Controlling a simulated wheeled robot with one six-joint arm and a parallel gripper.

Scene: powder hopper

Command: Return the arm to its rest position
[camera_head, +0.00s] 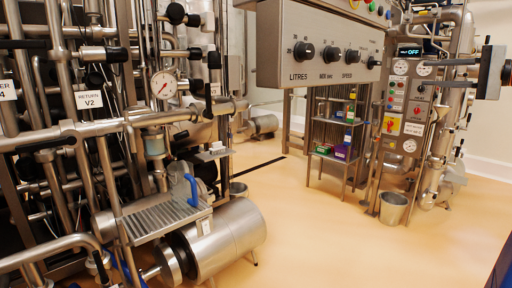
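My gripper (430,73) is at the upper right edge of the picture, pointing left. Its two fingers are apart, one above the other, with nothing seen held between them. The gripper appears in front of the control cabinet (406,101), whose display reads OFF. I cannot tell whether it touches anything there.
A panel (322,73) with LITRES, MIX and SPEED knobs hangs at top centre. Dense pipework with a RETURN V2 sign (89,100) fills the left. A shelf rack (336,122) and a bucket (393,208) stand at the back right. The floor (340,240) is open at centre and right.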

